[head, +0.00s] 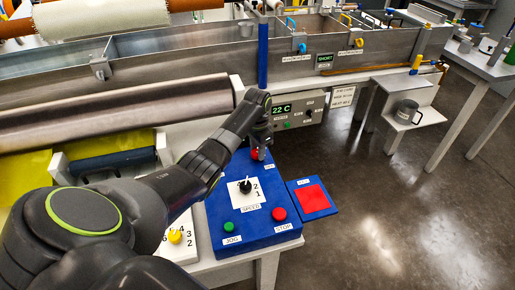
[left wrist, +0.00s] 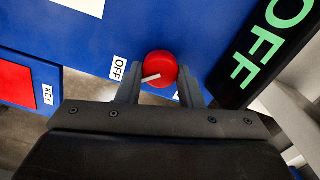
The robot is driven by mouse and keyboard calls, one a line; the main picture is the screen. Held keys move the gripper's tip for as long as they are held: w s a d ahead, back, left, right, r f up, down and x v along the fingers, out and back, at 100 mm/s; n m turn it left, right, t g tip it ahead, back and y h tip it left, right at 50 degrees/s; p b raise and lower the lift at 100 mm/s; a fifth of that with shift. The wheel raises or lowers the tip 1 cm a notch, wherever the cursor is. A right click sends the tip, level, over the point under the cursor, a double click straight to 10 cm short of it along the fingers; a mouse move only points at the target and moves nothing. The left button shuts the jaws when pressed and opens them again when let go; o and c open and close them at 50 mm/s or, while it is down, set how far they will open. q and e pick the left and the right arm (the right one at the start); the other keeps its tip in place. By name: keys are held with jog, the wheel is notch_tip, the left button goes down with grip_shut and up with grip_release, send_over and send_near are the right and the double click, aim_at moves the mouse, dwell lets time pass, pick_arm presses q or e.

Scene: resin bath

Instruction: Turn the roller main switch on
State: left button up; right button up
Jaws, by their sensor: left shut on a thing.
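The main switch is a red round knob (left wrist: 160,62) with a pale pointer line, on the blue control panel (head: 223,212). In the left wrist view the line points left, roughly toward the OFF label (left wrist: 118,69). Another label beside the knob is mostly hidden by a finger. In the head view the knob (head: 256,154) shows at the panel's far end, partly behind my gripper. My left gripper (head: 260,150) is shut on the knob from above, one finger on each side, as the left wrist view (left wrist: 160,72) shows. My right gripper is not in view.
A dark display (left wrist: 265,50) beside the knob reads OFF in green. The panel also has a speed dial (head: 245,187), a green jog button (head: 228,227) and a red stop button (head: 279,214). A red key pad (head: 310,198) lies right. A steel roller (head: 120,112) lies behind.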

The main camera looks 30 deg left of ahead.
pick_arm(q)
jog(key=shift+r+n+p, duration=0.25)
jog(key=shift+n+p, duration=0.25)
jog(key=shift+p, duration=0.2)
jog(key=n+p, duration=0.3)
jog(key=shift+p, duration=0.3)
jog(key=n+p, duration=0.1)
jog(key=n, duration=0.1)
jog(key=n+p, duration=0.1)
jog(key=n, duration=0.1)
jog(key=shift+a+n+p, duration=0.2)
jog(key=shift+n+p, duration=0.2)
jog(key=n+p, duration=0.1)
jog(key=n, duration=0.3)
jog(key=shift+n+p, duration=0.3)
jog(key=shift+p, duration=0.1)
jog(key=shift+a+f+n+p, duration=0.15)
jog(key=shift+n+p, duration=0.4)
jog(key=shift+n, duration=1.65)
jog(key=o, duration=1)
jog(key=shift+c, duration=0.2)
jog(key=shift+s, duration=0.1)
